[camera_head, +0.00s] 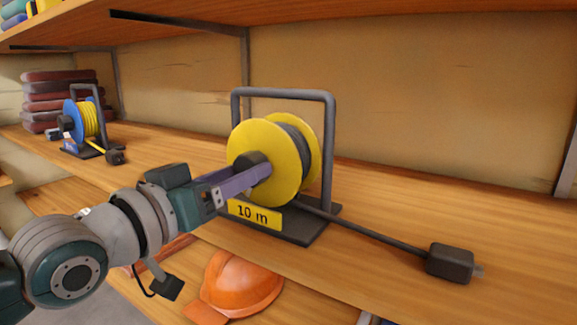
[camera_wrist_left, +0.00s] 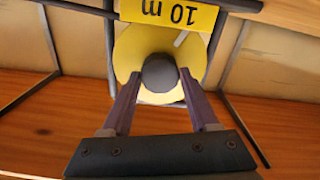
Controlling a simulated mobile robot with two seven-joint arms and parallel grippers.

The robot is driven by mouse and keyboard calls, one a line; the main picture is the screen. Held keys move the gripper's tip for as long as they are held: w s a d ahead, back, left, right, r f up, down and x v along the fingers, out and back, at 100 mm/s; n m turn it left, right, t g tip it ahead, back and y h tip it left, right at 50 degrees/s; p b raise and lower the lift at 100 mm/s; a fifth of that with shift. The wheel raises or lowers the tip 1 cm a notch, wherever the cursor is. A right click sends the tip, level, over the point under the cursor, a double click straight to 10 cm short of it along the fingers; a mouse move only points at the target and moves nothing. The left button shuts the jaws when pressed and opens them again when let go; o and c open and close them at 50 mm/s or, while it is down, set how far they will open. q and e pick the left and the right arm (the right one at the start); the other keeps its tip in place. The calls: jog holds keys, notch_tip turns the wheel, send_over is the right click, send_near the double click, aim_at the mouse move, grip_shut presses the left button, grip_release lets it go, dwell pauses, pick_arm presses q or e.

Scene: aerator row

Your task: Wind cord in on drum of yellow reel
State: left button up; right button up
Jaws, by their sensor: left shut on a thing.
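The yellow reel (camera_head: 262,163) stands on the wooden shelf in a dark metal frame. Dark cord (camera_head: 365,232) is wound on its drum, and a length runs out to the right to a dark block-like end (camera_head: 450,263). A yellow "10 m" label (camera_head: 254,215) is at the base. My left gripper (camera_head: 256,174) is shut on the reel's dark knob, at the front of the yellow disc. In the left wrist view the round knob (camera_wrist_left: 160,73) sits between both fingers, with the yellow disc behind it. My right gripper is not in view.
A blue reel with yellow cord (camera_head: 82,121) stands at the far left, before stacked dark red items (camera_head: 55,92). An orange helmet (camera_head: 240,283) lies on the level below. Another shelf board (camera_head: 330,12) hangs above. The shelf right of the reel is mostly free.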

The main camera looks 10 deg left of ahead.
pick_arm(q)
jog(key=shift+m, duration=0.5)
jog(key=o, duration=1.4)
jog(key=p+v, duration=0.3)
jog(key=v, duration=0.7)
jog(key=shift+r, duration=0.1)
